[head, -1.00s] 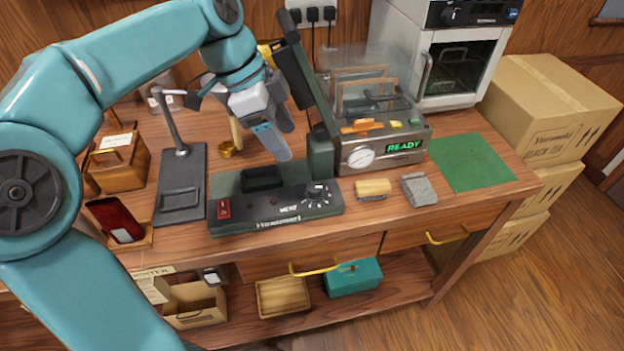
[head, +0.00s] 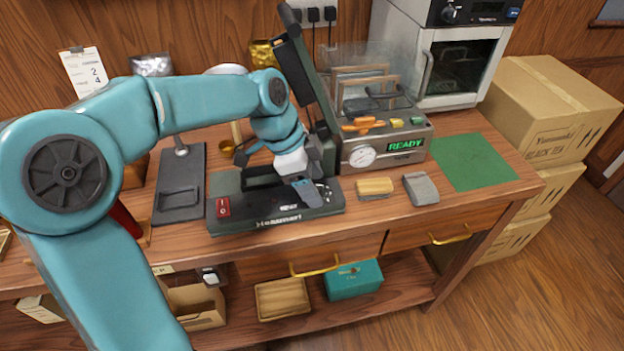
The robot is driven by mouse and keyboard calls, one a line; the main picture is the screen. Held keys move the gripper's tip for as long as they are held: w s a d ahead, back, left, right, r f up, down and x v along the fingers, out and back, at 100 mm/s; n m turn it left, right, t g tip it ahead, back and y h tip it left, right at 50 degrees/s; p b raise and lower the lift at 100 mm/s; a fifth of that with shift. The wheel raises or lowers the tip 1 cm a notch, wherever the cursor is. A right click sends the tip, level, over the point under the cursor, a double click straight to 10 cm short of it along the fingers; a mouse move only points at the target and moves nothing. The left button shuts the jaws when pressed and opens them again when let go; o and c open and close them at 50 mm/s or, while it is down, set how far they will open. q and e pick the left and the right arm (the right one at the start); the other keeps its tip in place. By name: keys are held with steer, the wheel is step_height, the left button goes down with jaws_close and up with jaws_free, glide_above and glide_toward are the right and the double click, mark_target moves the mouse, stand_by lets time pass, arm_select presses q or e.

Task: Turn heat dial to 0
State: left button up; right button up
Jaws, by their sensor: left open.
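The dark green heat press (head: 235,222) stands at the front of the wooden bench with its upper part raised. Its heat dial (head: 325,191) is at the right of the front panel, partly hidden by my left gripper (head: 316,193). My left gripper is open and points down at the dial; I cannot tell whether the fingers touch it or stand around it. The dial's setting cannot be read. A red switch (head: 223,206) is at the panel's left. My right gripper is not in view.
A machine with a green READY display (head: 405,145) stands right of the press. A wooden block (head: 375,187) and a grey block (head: 420,189) lie in front of it. A green mat (head: 472,162) is bare. Cartons (head: 550,110) stand at the right.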

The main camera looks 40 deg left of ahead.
arm_select(q)
steer(key=c, duration=1)
steer(key=shift+n, duration=0.3)
steer(key=n+t+b, duration=0.1)
steer(key=n, duration=0.1)
steer(key=shift+n+y, duration=0.4)
steer(key=n+y+b, duration=0.1)
steer(key=n, duration=0.2)
steer(key=shift+d+n+t, duration=0.15)
steer(key=shift+n+t, duration=0.25)
steer(key=n+y, duration=0.1)
steer(key=n, duration=0.1)
steer(key=shift+d+n+b, duration=0.1)
steer(key=shift+n+b, duration=0.2)
steer(key=shift+b, duration=0.05)
steer(key=n+y+b, duration=0.1)
steer(key=n, duration=0.2)
steer(key=n+y+b, duration=0.1)
steer(key=n, duration=0.2)
steer(key=shift+d+y+b, duration=0.15)
steer(key=shift+y+b, duration=0.25)
steer(key=shift+n+g+y+b, duration=0.35)
steer(key=shift+n, duration=0.9)
steer(key=shift+n+g+y+b, duration=0.3)
steer(key=shift+n+g+y, duration=0.05)
steer(key=shift+n, duration=0.9)
steer(key=shift+c, duration=0.2)
